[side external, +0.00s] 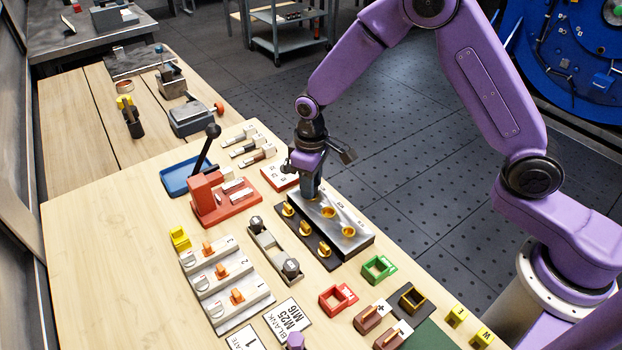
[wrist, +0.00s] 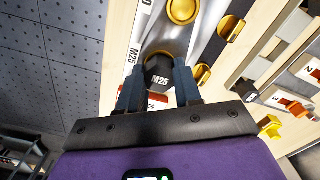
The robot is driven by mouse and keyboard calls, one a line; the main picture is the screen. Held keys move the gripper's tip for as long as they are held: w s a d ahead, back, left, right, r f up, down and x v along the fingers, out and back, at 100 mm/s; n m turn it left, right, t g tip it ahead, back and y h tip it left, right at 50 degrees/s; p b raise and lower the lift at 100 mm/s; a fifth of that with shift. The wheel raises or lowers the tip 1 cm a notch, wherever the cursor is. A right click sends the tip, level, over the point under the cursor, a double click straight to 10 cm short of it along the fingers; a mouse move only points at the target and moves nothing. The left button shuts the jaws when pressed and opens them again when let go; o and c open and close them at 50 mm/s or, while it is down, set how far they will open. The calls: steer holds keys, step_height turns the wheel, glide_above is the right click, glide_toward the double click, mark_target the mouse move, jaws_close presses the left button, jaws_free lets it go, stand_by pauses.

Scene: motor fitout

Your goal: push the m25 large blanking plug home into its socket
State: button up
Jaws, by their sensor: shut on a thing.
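A brass-coloured rim shows just beyond the plug, at the near end of the metal block (wrist: 205,28); whether the plug is in that socket I cannot tell. In the side view my gripper (side external: 309,190) points down at the far-left end of the block (side external: 335,238). There my fingers hide the plug and the socket under it.
A dark strip with several brass pieces (side external: 306,228) lies along the block's left. A grey holder with dark hex-headed parts (side external: 275,254) stands left of it. The table's right edge is close.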

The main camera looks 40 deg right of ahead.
steer(key=shift+f, duration=0.35)
steer(key=o, duration=1.1)
steer(key=shift+r, duration=0.1)
step_height(320, 180, up, 17)
steer(key=shift+r, duration=0.15)
steer(key=s+d+f+n, duration=0.1)
steer(key=s+d+n, duration=0.2)
steer(key=s, duration=1.2)
steer(key=s+d+f+n, duration=0.1)
steer(key=s+d+n, duration=0.2)
steer(key=s+d, duration=0.6)
steer(key=s, duration=0.6)
steer(key=shift+s+d+n, duration=0.3)
steer(key=shift+s, duration=0.05)
